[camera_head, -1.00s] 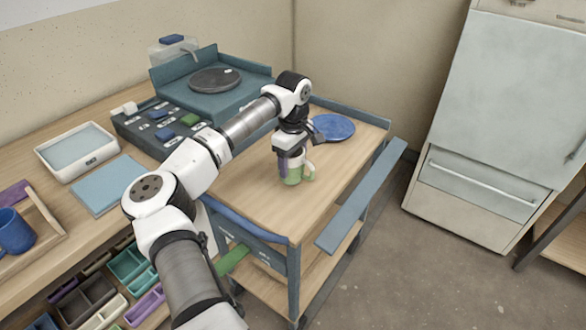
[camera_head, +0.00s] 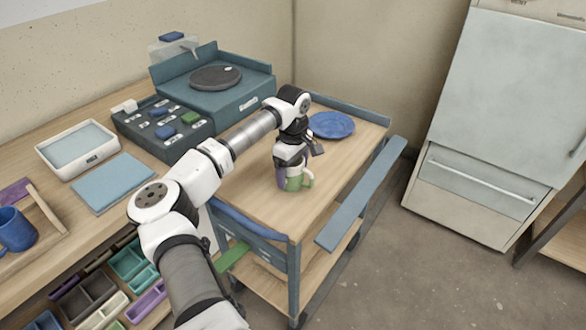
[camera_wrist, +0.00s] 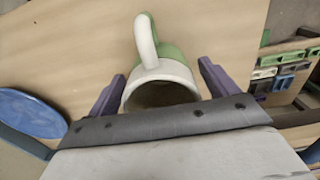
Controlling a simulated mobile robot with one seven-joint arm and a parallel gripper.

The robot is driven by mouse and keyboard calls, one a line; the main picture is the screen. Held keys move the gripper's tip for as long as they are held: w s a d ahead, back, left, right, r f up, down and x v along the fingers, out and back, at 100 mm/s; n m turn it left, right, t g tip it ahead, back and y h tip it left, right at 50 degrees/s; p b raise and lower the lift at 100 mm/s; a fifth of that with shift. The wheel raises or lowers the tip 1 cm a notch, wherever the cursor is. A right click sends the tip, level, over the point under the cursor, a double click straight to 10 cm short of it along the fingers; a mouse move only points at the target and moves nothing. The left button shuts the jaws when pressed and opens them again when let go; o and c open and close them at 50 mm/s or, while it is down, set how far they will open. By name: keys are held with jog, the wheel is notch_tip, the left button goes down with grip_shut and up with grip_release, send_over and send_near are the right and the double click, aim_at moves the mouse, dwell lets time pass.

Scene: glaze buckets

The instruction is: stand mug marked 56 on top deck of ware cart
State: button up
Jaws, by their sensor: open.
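A green mug with a cream rim and inside (camera_head: 294,184) stands upright on the top deck of the ware cart (camera_head: 240,186), towards its middle. Its handle points right in the head view. No number can be read on it. The mug also shows in the wrist view (camera_wrist: 162,70), handle away from the palm. My gripper (camera_head: 290,176) is low over the mug. Its purple fingers are open, one on each side of the mug, with small gaps showing in the wrist view (camera_wrist: 162,78). The mug's lower part is partly hidden by the fingers.
A blue plate (camera_head: 331,125) lies at the deck's far end. A raised blue rail (camera_head: 352,99) edges that end. A workbench on the left holds a tray (camera_head: 78,147) and a wheel unit (camera_head: 215,78). The deck's near part is clear.

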notch_tip(320, 180, up, 12)
jog(key=b, duration=0.1)
jog(key=shift+r, duration=0.2)
